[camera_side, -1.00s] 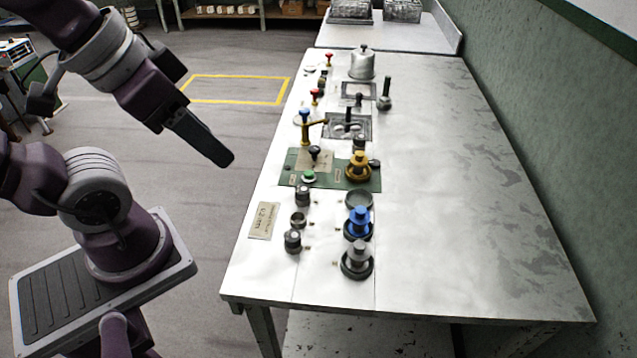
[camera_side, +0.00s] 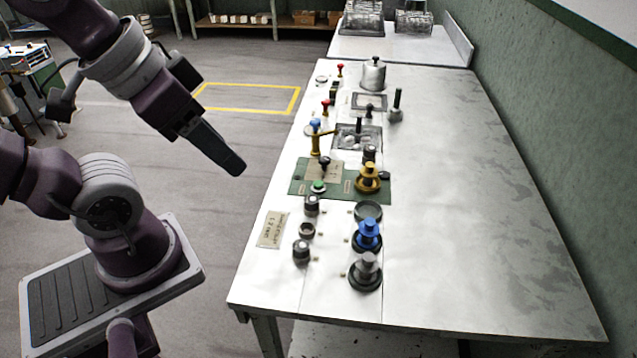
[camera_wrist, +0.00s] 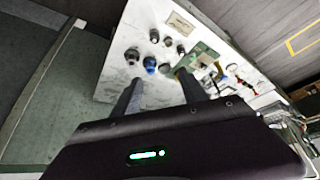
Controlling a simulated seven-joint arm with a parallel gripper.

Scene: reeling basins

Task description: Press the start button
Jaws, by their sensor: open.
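A small green button (camera_side: 319,186), the only green one I see, sits at the left front of a green panel (camera_side: 298,188) on the white table. My gripper (camera_side: 241,170) hangs in the air left of the table in the side view, well apart from the button. In the wrist view its two fingers (camera_wrist: 160,90) are spread with nothing between them. The green panel also shows in the wrist view (camera_wrist: 187,64), beyond the fingertips. I cannot make out the button clearly there.
A blue-topped lever (camera_side: 316,125), a black-knobbed lever (camera_side: 324,161) and a yellow knob (camera_side: 368,173) stand around the button. Dark knobs (camera_side: 302,250), a blue knob (camera_side: 367,235) and red-topped handles (camera_side: 325,103) line the table. The table's right side (camera_side: 480,210) is clear.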

